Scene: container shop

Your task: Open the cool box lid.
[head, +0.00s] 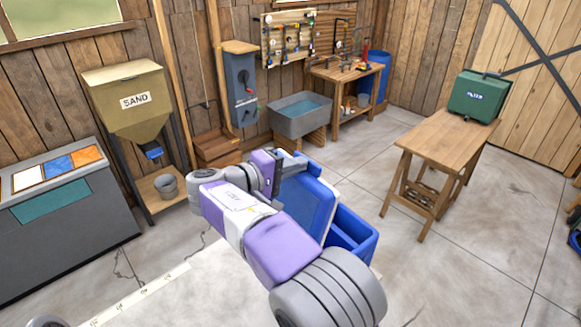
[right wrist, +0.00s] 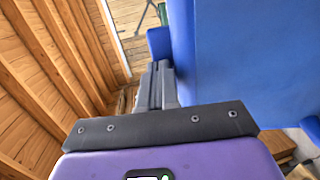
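The blue cool box (head: 352,236) stands on the floor at the centre, partly hidden behind my right arm. My right gripper (head: 293,163) is at the lid's upper edge. In the right wrist view, the fingers of the right gripper (right wrist: 160,84) are close together, with nothing visible between them. The blue lid (right wrist: 245,50) fills the right of that view, right beside the fingers. My left gripper is out of view.
A grey counter (head: 70,230) and a sand hopper (head: 125,100) stand at the left. A grey sink (head: 300,116) and a tool bench (head: 345,75) are at the back. A wooden table (head: 440,138) with a green filter box (head: 475,97) stands at the right. Floor between is clear.

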